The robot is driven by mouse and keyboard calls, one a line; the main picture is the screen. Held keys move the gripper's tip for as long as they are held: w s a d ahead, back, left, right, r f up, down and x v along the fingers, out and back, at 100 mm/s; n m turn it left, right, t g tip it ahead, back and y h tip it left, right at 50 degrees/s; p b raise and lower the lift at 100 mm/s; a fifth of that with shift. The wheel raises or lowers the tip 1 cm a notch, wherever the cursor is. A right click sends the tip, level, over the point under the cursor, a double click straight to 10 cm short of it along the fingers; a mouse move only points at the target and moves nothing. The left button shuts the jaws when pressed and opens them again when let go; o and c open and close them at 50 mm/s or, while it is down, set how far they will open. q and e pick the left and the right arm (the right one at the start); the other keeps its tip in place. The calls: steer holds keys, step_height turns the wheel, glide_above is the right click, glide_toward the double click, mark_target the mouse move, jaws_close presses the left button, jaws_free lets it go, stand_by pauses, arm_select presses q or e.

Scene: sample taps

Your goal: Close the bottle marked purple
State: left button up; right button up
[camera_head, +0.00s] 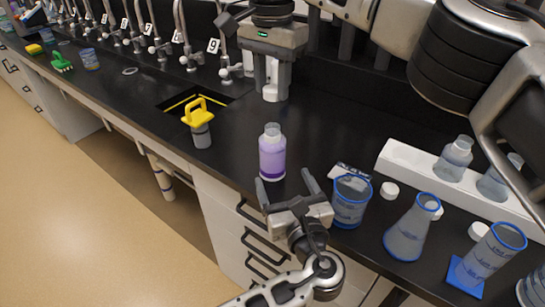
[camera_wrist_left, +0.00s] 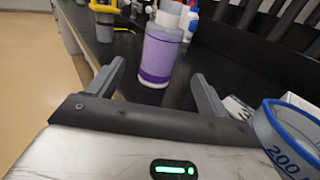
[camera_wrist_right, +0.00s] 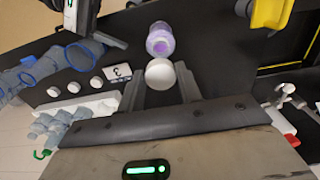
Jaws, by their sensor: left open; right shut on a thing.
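The bottle marked purple (camera_head: 272,158) stands upright on the black bench, with purple liquid, a purple band low down and an uncovered neck. It also shows in the left wrist view (camera_wrist_left: 160,55) and the right wrist view (camera_wrist_right: 160,42). My left gripper (camera_head: 288,186) is open just in front of the bottle; in the left wrist view its fingers point toward the bottle, which looks untouched. My right gripper (camera_head: 271,92) is shut on a white cap (camera_wrist_right: 159,73), held above the bench behind the bottle, apart from it.
A beaker (camera_head: 350,202), a flask (camera_head: 411,230) and a cylinder (camera_head: 487,255) stand at the right. Loose white caps (camera_head: 390,190) lie near a white rack (camera_head: 415,161) with clear bottles. A yellow-handled object (camera_head: 199,122) stands left, by the sink (camera_head: 212,95). Numbered taps line the back.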

arm_select(q)
steer(key=x, duration=1)
steer(key=shift+d, duration=0.1)
steer(key=c, duration=1.5)
arm_select(e)
glide_above(271, 127)
steer(key=shift+f, duration=2.5)
steer(key=shift+f, duration=0.85)
steer(key=shift+f, duration=0.55)
